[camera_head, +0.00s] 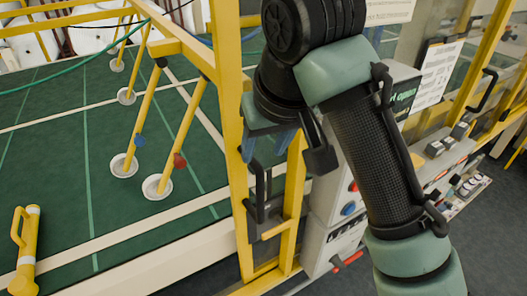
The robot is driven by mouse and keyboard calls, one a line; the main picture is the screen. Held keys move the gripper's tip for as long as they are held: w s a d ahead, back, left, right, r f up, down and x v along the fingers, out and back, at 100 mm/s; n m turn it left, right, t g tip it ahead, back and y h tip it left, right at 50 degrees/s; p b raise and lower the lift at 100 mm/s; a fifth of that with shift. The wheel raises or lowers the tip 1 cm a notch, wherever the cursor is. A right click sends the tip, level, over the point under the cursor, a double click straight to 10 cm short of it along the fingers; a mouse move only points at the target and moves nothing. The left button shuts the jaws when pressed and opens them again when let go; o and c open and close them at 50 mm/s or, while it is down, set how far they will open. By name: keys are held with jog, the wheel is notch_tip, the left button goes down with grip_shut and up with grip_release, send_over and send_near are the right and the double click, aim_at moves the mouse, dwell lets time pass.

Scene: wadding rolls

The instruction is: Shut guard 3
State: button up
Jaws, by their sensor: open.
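A yellow-framed guard panel (232,150) stands upright in the middle, with a second yellow post (294,195) close to its right. A black upright handle (256,192) sits between them, low down. I cannot read a number on any guard, so I cannot tell which is guard 3. My gripper (268,143) hangs from my arm just above the handle, with bluish fingers pointing down. It is open and appears empty. The gap between fingers and handle is hard to judge. My arm hides part of the guard frame and the panel behind.
A grey control box (398,88) with green lettering stands behind my arm. Another yellow frame with a black handle (482,90) is at the right. Yellow rods on white discs (157,187) stand on the green bed (60,150). A yellow handled tool (27,245) lies lower left.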

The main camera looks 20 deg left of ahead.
aim_at(261, 179)
jog(key=shift+g+h, duration=0.3)
jog(key=x, duration=0.8)
jog(key=d+b+x, duration=0.1)
jog(key=x, duration=0.3)
jog(key=shift+s+f, duration=0.15)
jog(key=shift+f, duration=0.1)
grip_shut()
jog(key=shift+a, duration=0.1)
dwell(0.7)
